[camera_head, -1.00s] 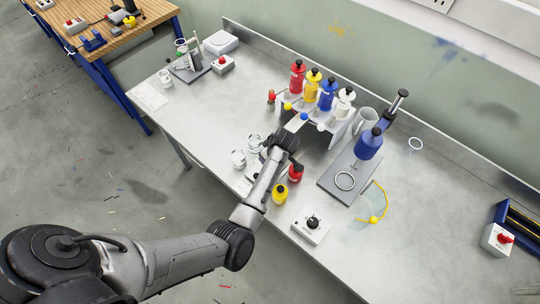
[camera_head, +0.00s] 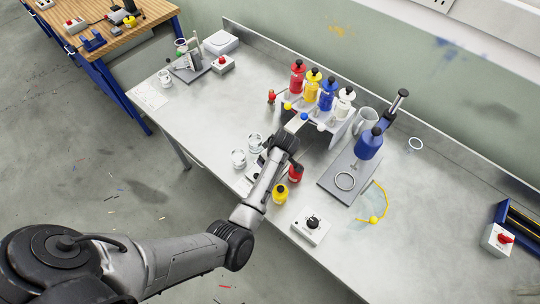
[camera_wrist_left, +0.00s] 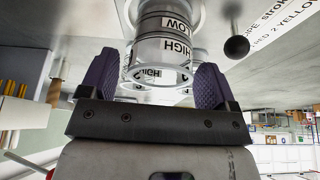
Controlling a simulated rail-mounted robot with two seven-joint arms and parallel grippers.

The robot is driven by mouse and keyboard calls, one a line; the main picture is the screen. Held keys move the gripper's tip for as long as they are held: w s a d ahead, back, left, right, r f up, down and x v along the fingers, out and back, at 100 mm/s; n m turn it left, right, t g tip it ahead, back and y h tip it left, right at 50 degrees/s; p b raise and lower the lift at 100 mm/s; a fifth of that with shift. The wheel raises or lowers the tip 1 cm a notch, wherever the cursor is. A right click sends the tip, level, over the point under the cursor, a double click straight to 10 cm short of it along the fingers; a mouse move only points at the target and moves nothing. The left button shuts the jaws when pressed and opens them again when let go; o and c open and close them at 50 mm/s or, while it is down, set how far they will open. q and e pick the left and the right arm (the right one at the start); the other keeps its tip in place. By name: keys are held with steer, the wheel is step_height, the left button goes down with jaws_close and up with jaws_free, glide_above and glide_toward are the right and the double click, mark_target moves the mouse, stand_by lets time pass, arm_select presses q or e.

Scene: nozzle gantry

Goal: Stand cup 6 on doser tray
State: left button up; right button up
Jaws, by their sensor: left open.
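Two clear cups, a rear one (camera_head: 254,142) and a front one (camera_head: 238,159), stand on the grey bench left of my left gripper in the head view. I cannot read a number 6 on either. In the left wrist view, a clear cup with LOW and HIGH bands (camera_wrist_left: 163,48) shows between and beyond the dark purple fingers of my left gripper (camera_wrist_left: 155,82). The gripper is open; whether the fingers touch the cup is unclear.
Red (camera_head: 295,173) and yellow (camera_head: 280,193) bottles stand close by my forearm. A control box with a black knob (camera_head: 312,228) is at the front edge. A blue-headed press (camera_head: 368,145) stands on a grey plate at right. The bench's left middle is clear.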

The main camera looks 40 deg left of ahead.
arm_select(q)
steer(key=v, duration=1.2)
steer(key=shift+p, duration=0.3)
steer(key=shift+a+r, duration=0.1)
steer(key=s+a+f+m+t, duration=0.1)
steer(key=s+f+m, duration=0.25)
steer(key=s, duration=0.25)
steer(key=s+a+f+m+t, duration=0.1)
steer(key=s+f+m, duration=0.1)
steer(key=s+m, duration=0.35)
steer(key=s+d+r+m+h, duration=0.1)
steer(key=s+d+m, duration=0.3)
steer(key=s, duration=0.5)
steer(key=s+d+r+m+t+h, duration=0.1)
steer(key=s+d+m+h, duration=0.2)
steer(key=s, duration=0.7)
steer(key=d+m, duration=0.2)
steer(key=m, duration=0.1)
steer(key=shift+s+h, duration=0.35)
steer(key=shift+h, duration=0.05)
